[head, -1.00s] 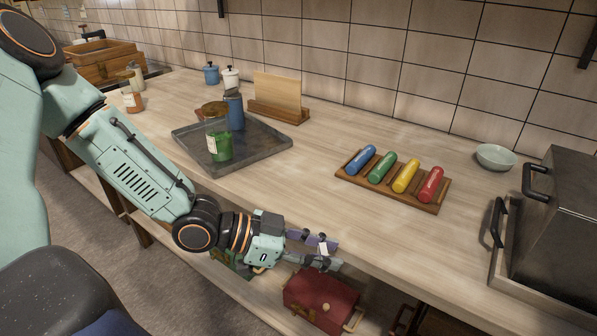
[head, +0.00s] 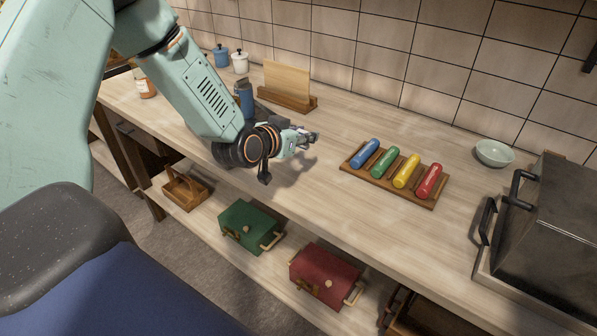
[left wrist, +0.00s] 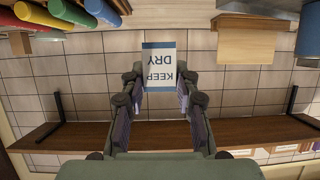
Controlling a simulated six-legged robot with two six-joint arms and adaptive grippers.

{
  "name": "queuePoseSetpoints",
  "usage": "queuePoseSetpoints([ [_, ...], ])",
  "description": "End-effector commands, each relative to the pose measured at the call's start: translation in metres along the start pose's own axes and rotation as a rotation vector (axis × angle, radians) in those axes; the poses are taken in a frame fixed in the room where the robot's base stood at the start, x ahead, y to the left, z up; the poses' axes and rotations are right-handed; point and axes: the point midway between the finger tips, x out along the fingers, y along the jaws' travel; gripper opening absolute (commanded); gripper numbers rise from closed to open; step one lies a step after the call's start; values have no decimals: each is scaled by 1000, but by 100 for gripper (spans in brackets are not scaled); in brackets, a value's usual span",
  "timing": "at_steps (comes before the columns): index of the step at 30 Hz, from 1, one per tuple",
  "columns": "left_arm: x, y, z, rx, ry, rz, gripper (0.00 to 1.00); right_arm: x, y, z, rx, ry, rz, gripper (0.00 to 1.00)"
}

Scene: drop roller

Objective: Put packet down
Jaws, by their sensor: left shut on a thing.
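My left gripper (head: 308,138) is above the countertop (head: 300,190), left of the rack of coloured rollers. In the left wrist view, its two fingers (left wrist: 160,92) are closed on a small packet (left wrist: 159,66). The packet is white with blue bands and reads "KEEP DRY", upside down in that view. In the head view the packet is mostly hidden by the fingers. My right gripper is not in view.
The wooden rack (head: 433,202) holds blue, green, yellow and red rollers. A pale bowl (head: 494,153) and dark metal box (head: 555,215) are at right. A board in a stand (head: 286,82) is behind. Green (head: 250,224) and red (head: 325,274) boxes sit on the lower shelf.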

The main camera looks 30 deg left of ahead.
Motion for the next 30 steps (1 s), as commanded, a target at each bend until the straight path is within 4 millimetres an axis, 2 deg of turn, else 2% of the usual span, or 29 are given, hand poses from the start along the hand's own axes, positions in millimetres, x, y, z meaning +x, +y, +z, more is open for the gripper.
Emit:
queuePoseSetpoints([
  [6,1,-15,-6,-26,0,-61,14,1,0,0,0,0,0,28],
  [14,1,-15,-5,-25,-1,-58,14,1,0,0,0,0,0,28],
  [17,4,-15,4,-24,-4,-59,14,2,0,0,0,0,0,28],
  [24,20,-14,42,-22,-3,-57,14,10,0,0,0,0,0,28],
  [30,26,-14,57,-23,-2,-58,14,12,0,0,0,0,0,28],
])
